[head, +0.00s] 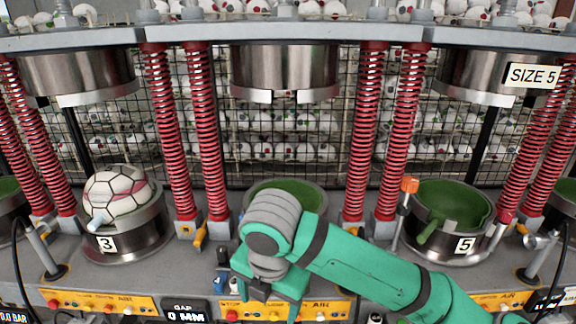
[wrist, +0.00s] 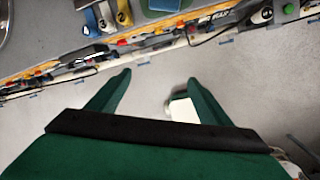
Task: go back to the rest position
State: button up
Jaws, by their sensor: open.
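My green gripper shows in the wrist view (wrist: 151,82) with its two fingers spread apart and nothing between them. Below it in that view is bare grey floor (wrist: 60,122), with the front edge of the press bench (wrist: 90,55) beyond the fingertips. In the head view my green arm reaches in from the lower right and its wrist sits in front of the middle station, hiding part of that station's green cup (head: 300,190). The fingertips are hidden in the head view.
A ball (head: 118,190) sits in the left cup marked 3 (head: 130,243). The right cup marked 5 (head: 445,210) is empty. Red springs (head: 360,130) flank the stations, and metal press heads (head: 285,70) hang above. An orange-topped lever (head: 408,187) stands by cup 5.

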jog(key=w+a+r+m+t+y, duration=0.25)
jog(key=a+m+y, duration=0.35)
jog(key=a, duration=0.4)
jog(key=w+a+r+m+t+y, duration=0.1)
jog(key=w+a+m+t+y, duration=0.25)
jog(key=a+y, duration=0.5)
jog(key=s+d+f+m+t+h, duration=0.5)
jog(key=d+f+m+h, duration=0.1)
jog(key=f+m, duration=0.4)
jog(key=s+d+f+m+t+h, duration=0.4)
jog(key=d+f+m+h, duration=0.1)
jog(key=f+m, duration=0.55)
jog(key=s+d+f+h, duration=0.1)
jog(key=s+d+f, duration=0.1)
jog(key=s, duration=0.6)
jog(key=s+d+f+g+h, duration=0.1)
jog(key=s+d+f+h, duration=0.1)
jog(key=s+d, duration=0.3)
jog(key=s+d+f+m+h, duration=0.1)
jog(key=s+d, duration=0.3)
jog(key=s, duration=0.8)
jog(key=shift+f+g, duration=0.3)
jog(key=shift+f, duration=0.55)
jog(key=shift+s+d+r+h, duration=0.1)
jog(key=shift+s+d+h, duration=0.15)
jog(key=shift+s, duration=0.15)
jog(key=shift+c, duration=1)
jog(key=shift+s, duration=0.15)
jog(key=c, duration=0.8)
jog(key=shift+c, duration=0.3)
